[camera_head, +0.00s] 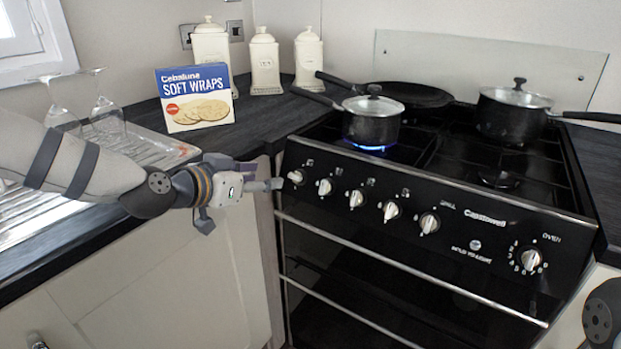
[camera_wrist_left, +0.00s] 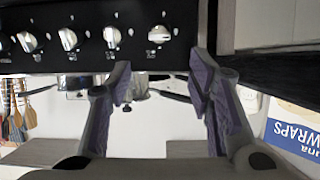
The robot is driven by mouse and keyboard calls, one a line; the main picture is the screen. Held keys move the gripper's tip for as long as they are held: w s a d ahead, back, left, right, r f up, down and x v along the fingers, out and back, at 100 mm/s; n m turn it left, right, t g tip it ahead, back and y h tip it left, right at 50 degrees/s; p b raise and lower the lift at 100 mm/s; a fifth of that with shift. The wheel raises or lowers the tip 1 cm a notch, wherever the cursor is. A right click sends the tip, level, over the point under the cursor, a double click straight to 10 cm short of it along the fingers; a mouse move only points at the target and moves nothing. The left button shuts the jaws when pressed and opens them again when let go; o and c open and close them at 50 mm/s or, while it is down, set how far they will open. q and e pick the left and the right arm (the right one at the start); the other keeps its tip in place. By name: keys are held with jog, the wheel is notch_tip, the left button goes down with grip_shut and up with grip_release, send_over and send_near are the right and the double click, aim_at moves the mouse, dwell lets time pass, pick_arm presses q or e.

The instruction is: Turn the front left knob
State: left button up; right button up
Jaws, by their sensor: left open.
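The black stove front carries a row of silver knobs. The leftmost knob (camera_head: 295,176) is at the panel's left end. It also shows in the wrist view (camera_wrist_left: 158,35), just beyond the gap between my fingers. My left gripper (camera_head: 240,203) is open and empty, with one finger reaching close to this knob; I cannot tell if it touches. In the wrist view both fingers of my left gripper (camera_wrist_left: 160,85) are spread apart. A second knob (camera_head: 324,187) sits to the right. Which knob is labelled front left is too small to read. My right gripper is out of view.
A lidded saucepan (camera_head: 372,128) stands over a lit blue flame (camera_head: 369,148). A frying pan (camera_head: 408,94) and another pot (camera_head: 510,118) stand behind. A wraps box (camera_head: 196,98) and glasses (camera_head: 106,117) are on the left counter. A metal rail (camera_head: 400,272) runs below the knobs.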

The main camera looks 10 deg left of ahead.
aim_at(294, 177)
pick_arm(q)
jog(key=x, duration=0.3)
jog(key=b+x, duration=0.1)
jog(key=x, duration=0.3)
jog(key=b+x, duration=0.1)
jog(key=x, duration=0.3)
jog(key=shift+s+f, duration=0.2)
jog(key=shift+f, duration=0.2)
jog(key=shift+w+d+b, duration=0.1)
jog(key=shift+w+b, duration=0.15)
jog(key=shift+b, duration=0.05)
jog(key=shift+r, duration=0.1)
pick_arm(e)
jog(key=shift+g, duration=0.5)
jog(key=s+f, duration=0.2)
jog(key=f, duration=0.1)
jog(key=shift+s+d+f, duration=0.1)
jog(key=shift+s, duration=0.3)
pick_arm(q)
jog(key=shift+c, duration=0.2)
grip_shut()
